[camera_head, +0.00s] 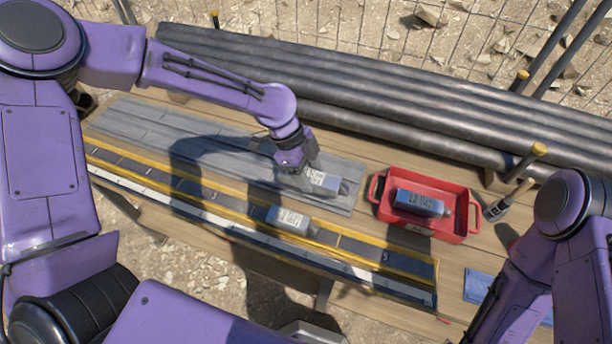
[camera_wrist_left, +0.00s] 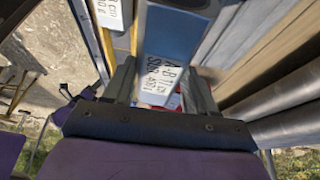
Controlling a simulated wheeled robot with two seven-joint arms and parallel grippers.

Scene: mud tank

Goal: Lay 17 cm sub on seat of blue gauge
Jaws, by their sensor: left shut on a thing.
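My left gripper (camera_head: 300,178) is shut on a grey-blue metal sub (camera_head: 328,183) with a white label and a narrower dark end. It holds the sub over the grey slatted board; whether the sub touches the board is unclear. In the left wrist view the held sub (camera_wrist_left: 172,45) lies between the fingers (camera_wrist_left: 158,88), its label only partly legible. A long dark-blue gauge strip with yellow edges (camera_head: 375,252) runs along the front of the bench. A similar labelled sub (camera_head: 288,219) lies on it. My right arm shows at the lower right, its gripper out of view.
A red tray (camera_head: 463,232) with a blue-grey sub (camera_head: 422,203) in it stands right of the board (camera_head: 130,120). A brush-like tool (camera_head: 505,203) lies beside it. Long dark pipes (camera_head: 330,75) line the back. A blue pad (camera_head: 480,285) lies at the front right.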

